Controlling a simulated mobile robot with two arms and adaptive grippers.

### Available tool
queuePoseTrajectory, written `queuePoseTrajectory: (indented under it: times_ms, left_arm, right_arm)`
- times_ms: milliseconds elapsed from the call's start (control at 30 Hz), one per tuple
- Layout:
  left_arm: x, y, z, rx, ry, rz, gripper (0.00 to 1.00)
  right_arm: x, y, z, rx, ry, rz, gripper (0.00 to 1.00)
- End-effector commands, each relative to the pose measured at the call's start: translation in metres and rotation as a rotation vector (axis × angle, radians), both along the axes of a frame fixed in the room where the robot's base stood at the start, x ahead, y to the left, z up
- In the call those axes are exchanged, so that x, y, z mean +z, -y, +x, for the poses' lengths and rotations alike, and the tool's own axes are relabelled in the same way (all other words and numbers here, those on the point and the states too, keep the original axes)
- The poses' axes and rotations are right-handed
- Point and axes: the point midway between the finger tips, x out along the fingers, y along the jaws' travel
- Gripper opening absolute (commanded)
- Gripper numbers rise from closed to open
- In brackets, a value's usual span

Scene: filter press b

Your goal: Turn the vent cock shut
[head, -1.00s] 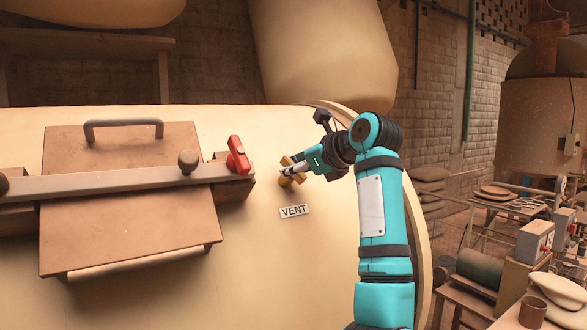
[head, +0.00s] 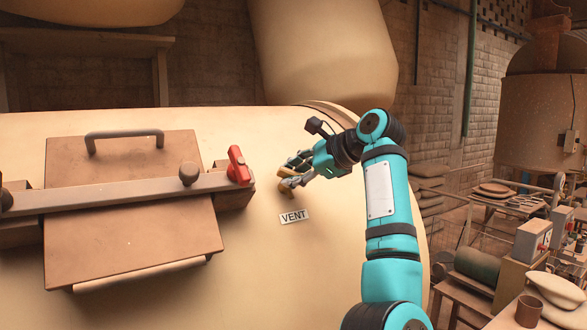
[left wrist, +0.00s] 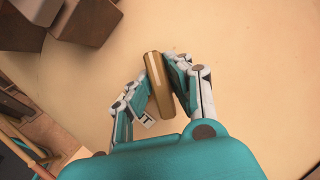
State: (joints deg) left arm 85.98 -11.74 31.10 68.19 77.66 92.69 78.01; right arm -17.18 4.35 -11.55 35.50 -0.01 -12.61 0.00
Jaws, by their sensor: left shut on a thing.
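The vent cock is a small brass-yellow fitting with a bar handle (head: 284,171) on the cream vessel wall (head: 270,255), just above the white VENT label (head: 294,217). My left gripper (head: 290,172) is at the handle and partly hides it in the head view. In the left wrist view, the brass handle (left wrist: 158,72) stands between the two fingers of my left gripper (left wrist: 166,80), which is shut on it. The handle's base on the wall is mostly hidden. My right gripper does not show.
Left of the cock, a brown hatch cover (head: 130,230) lies under a grey crossbar (head: 115,193) with a red lever (head: 238,165) at its end. A cluttered bench (head: 470,300) stands at the lower right. The wall below the label is clear.

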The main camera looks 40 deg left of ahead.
Motion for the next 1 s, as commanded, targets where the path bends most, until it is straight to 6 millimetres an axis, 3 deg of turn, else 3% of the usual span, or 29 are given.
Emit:
queuePoseTrajectory:
  times_ms: [400, 1000]
  left_arm:
    - [0.002, 0.000, 0.000, 0.244, 0.260, -0.078, 0.00]
    - [-0.002, 0.000, -0.001, 0.394, 0.421, -0.123, 0.00]
  right_arm:
    - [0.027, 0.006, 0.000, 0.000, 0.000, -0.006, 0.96]
    - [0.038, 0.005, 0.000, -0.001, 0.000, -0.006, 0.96]
